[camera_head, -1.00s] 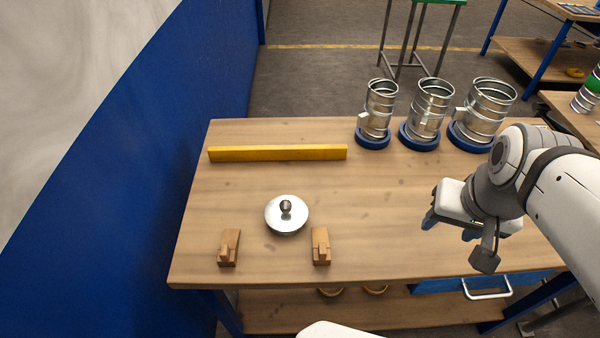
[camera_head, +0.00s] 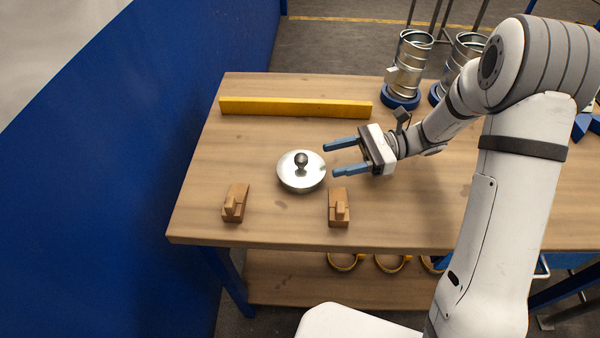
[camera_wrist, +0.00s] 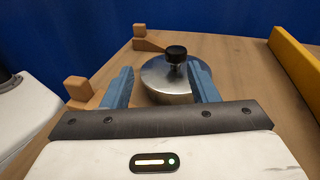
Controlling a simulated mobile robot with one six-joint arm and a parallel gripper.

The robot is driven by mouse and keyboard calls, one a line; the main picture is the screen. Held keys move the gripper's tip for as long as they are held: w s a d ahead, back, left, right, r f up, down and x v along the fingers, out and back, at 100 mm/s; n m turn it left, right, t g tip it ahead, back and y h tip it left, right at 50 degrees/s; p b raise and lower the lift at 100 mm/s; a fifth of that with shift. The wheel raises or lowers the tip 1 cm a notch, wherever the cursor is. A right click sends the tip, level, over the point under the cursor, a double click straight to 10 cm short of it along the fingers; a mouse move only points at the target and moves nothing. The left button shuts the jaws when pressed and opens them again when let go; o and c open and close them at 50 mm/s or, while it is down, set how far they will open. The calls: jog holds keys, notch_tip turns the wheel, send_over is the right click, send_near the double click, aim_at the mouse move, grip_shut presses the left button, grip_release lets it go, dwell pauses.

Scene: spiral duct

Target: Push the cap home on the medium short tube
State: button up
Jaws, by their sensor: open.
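A round silver cap (camera_head: 296,177) with a dark knob (camera_head: 301,159) lies on the bench top, between and a little behind two wooden blocks. My gripper (camera_head: 335,159) is open and empty, just right of the cap, with its blue fingers pointing left towards it. In the wrist view the cap (camera_wrist: 165,82) lies ahead between the two fingers (camera_wrist: 163,80), apart from my palm; whether a finger touches it I cannot tell. Metal tubes stand in blue rings at the back right: one tube (camera_head: 409,64) is clear, a second (camera_head: 466,54) is partly hidden by my arm.
Wooden blocks stand at the front left (camera_head: 235,203) and front centre (camera_head: 339,208) of the bench (camera_head: 270,228). A yellow bar (camera_head: 295,107) lies along the back. A blue wall (camera_head: 120,150) is at the left. Yellow rings (camera_head: 392,263) sit on the lower shelf.

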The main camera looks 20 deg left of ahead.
aim_at(302, 161)
jog(key=shift+w+a+f+m+y, duration=0.4)
jog(key=shift+w+a+f+y, duration=0.15)
jog(key=shift+f, duration=0.2)
jog(key=p+x, duration=0.1)
jog(key=x, duration=0.6)
jog(key=shift+a, duration=0.4)
jog(key=shift+c, duration=0.2)
jog(key=c, duration=1.1)
